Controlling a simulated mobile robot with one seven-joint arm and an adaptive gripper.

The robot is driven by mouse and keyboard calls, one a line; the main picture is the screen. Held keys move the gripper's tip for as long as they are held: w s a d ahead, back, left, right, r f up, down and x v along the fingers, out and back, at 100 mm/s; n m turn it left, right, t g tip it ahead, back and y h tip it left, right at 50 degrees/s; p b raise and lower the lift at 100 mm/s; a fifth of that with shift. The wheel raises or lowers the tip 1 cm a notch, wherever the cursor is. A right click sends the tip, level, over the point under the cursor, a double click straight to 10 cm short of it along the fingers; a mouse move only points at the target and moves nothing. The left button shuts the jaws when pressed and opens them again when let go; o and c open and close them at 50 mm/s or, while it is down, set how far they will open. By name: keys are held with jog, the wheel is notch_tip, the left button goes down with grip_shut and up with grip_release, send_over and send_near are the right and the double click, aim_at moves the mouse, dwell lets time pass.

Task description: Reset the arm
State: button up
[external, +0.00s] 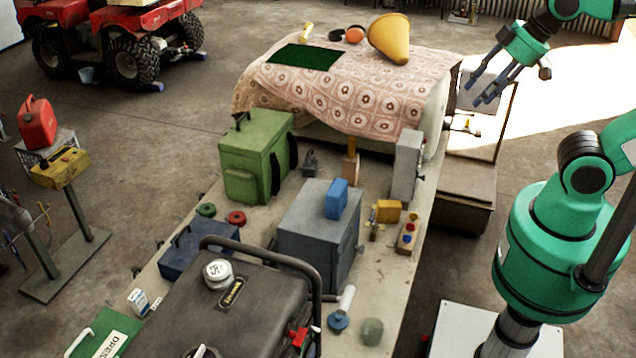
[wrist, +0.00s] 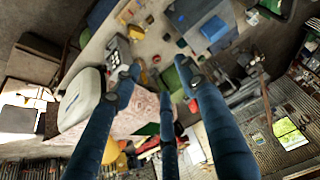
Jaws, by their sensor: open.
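My gripper (external: 490,84) is at the upper right of the external view, raised in the air beside the far right end of the cloth-covered table. Its blue fingers are spread open and hold nothing. In the wrist view the fingers of my gripper (wrist: 160,95) reach in from the bottom, apart from each other, with nothing between them. My green arm runs up the right side of the external view, partly outside the frame.
A long bench (external: 385,325) carries a green box (external: 250,160), a grey box (external: 305,240) and a dark generator (external: 240,310). A patterned cloth (external: 350,100) holds a yellow cone (external: 390,40). A wooden cabinet (external: 465,190) stands below my gripper.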

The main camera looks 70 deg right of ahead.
notch_tip(320, 180, down, 10)
jog(key=b, duration=0.9)
jog(key=shift+r, duration=0.1)
dwell(0.7)
